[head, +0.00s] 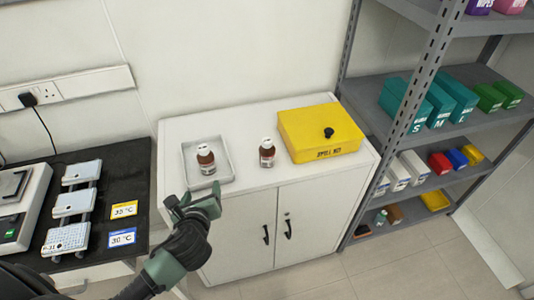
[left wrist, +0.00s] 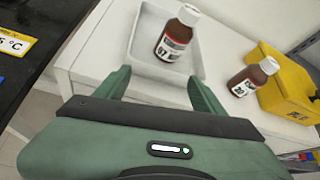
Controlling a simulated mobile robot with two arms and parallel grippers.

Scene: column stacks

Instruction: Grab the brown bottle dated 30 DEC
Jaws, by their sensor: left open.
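Two brown bottles with white caps and white labels stand upright on the white cabinet. One bottle (head: 206,160) is in a shallow white tray; in the left wrist view this tray bottle (left wrist: 176,36) has a label that seems to start with 07. The other bottle (head: 267,154) stands on the bare top between tray and yellow box; in the left wrist view this second bottle (left wrist: 251,76) has a label with a number like 30 or 20, too small to be sure. My left gripper (head: 193,203) is open and empty, in front of the tray, apart from both bottles.
The tray (head: 222,147) has a raised rim. A yellow box (head: 320,133) with a black knob stands close right of the second bottle. A grey shelf rack (head: 418,104) rises at the right. A black bench (head: 125,183) with equipment is at the left.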

